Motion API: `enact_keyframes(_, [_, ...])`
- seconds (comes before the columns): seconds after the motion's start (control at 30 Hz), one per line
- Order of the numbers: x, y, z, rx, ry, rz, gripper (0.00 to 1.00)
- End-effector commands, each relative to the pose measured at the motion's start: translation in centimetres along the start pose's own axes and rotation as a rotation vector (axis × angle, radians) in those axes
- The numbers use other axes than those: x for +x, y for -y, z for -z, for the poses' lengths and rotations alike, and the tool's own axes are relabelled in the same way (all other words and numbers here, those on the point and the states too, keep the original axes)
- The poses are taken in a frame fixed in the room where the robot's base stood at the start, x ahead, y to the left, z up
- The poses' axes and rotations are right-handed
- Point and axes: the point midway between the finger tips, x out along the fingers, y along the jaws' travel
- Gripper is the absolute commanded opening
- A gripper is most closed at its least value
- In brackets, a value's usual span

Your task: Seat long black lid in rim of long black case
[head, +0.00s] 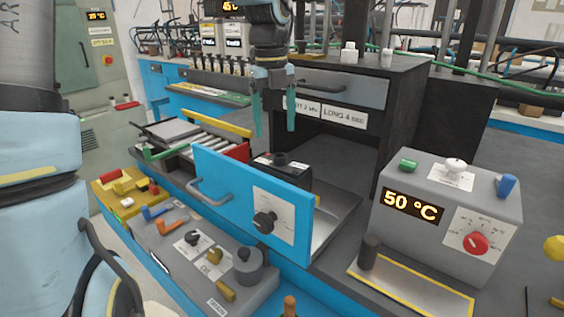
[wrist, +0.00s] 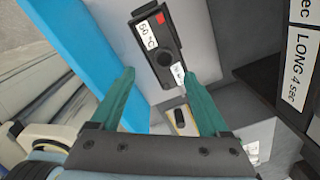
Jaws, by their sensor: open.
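A long black box-shaped piece (head: 297,181) with a round black knob on top stands just behind the blue front panel. In the wrist view its long black top (wrist: 148,28) carries the knob, a white "50 °C" label and a red square. I cannot tell whether this top is the lid resting in the case's rim or a single piece. My gripper (head: 274,134) is open and empty, with its teal fingers pointing down above the black piece. In the wrist view, my gripper (wrist: 159,75) has its fingertips apart, near the piece's lower end, not gripping it.
The blue panel (head: 225,185) with a grey handle fronts a pulled-out metal tray (head: 335,215). A dark cabinet (head: 408,95) with a "LONG 4 sec" label stands behind. A grey 50 °C control box (head: 440,240) is at right. A small dark piece (wrist: 181,120) lies near the fingers.

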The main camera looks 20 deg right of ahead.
Motion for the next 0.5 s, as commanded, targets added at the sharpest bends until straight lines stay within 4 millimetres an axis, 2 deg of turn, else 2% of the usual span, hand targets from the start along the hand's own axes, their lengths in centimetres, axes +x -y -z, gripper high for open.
enact_keyframes(0.1, [1.5,0.0,0.0,-0.001,-0.001,0.000,0.79])
enact_keyframes(0.33, [3.1,0.3,0.2,-0.001,-0.002,0.000,0.79])
enact_keyframes(0.5, [5.7,0.8,0.6,0.001,-0.003,-0.002,0.79])
